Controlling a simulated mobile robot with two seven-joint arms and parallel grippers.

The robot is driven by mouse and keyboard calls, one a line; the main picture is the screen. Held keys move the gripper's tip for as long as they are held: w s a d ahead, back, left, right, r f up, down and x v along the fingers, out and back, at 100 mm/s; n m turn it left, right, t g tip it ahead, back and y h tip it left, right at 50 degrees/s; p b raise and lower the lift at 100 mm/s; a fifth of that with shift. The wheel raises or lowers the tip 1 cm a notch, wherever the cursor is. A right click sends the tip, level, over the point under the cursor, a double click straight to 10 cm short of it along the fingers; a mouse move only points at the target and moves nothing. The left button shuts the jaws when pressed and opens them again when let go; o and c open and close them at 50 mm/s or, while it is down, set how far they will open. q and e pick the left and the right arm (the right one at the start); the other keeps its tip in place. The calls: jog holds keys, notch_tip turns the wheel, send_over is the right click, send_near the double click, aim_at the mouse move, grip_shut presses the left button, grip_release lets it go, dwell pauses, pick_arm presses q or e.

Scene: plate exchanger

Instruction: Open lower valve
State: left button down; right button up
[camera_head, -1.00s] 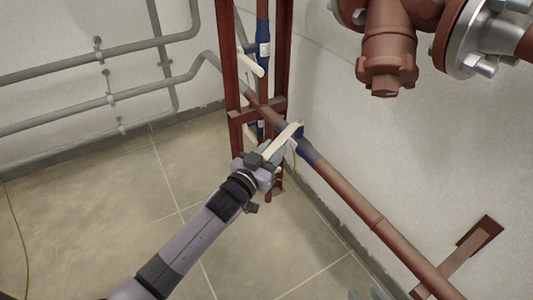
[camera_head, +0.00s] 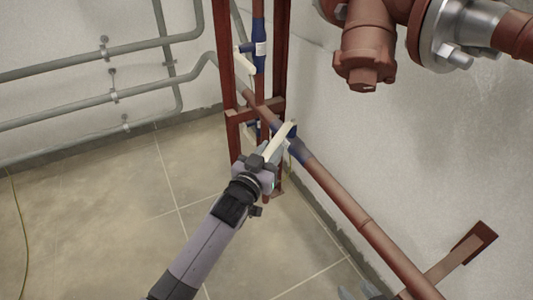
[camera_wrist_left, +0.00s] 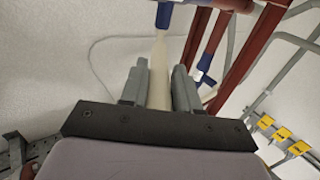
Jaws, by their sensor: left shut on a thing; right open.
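The lower valve has a blue body (camera_head: 300,152) on the slanted red-brown pipe and a long cream handle (camera_head: 279,143). My left gripper (camera_head: 271,162) is shut on this handle. In the left wrist view the handle (camera_wrist_left: 159,72) runs up between the two grey fingers of my left gripper (camera_wrist_left: 160,88) to a blue end. The handle lies at an angle to the pipe. My right gripper (camera_head: 362,292) shows only in part at the bottom edge, open and apart from the valve.
A second blue valve (camera_head: 259,58) with a cream handle sits higher on the vertical pipe. Red frame posts (camera_head: 226,75) stand behind the lower valve. A red-brown flanged fitting (camera_head: 368,50) hangs at upper right. Grey pipes (camera_head: 90,68) run along the left wall.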

pick_arm(q)
jog(key=shift+d+r, duration=0.15)
jog(key=shift+d, duration=0.05)
pick_arm(e)
jog(key=shift+w, duration=0.1)
dwell(0.4)
pick_arm(q)
jog(key=c, duration=0.9)
grip_release()
jog(key=shift+s+a, duration=0.1)
pick_arm(e)
jog(key=shift+w+r, duration=0.1)
jog(key=shift+r, duration=0.05)
pick_arm(q)
jog(key=shift+a, duration=0.25)
pick_arm(e)
jog(key=shift+a+r, duration=0.1)
jog(key=shift+a, duration=0.15)
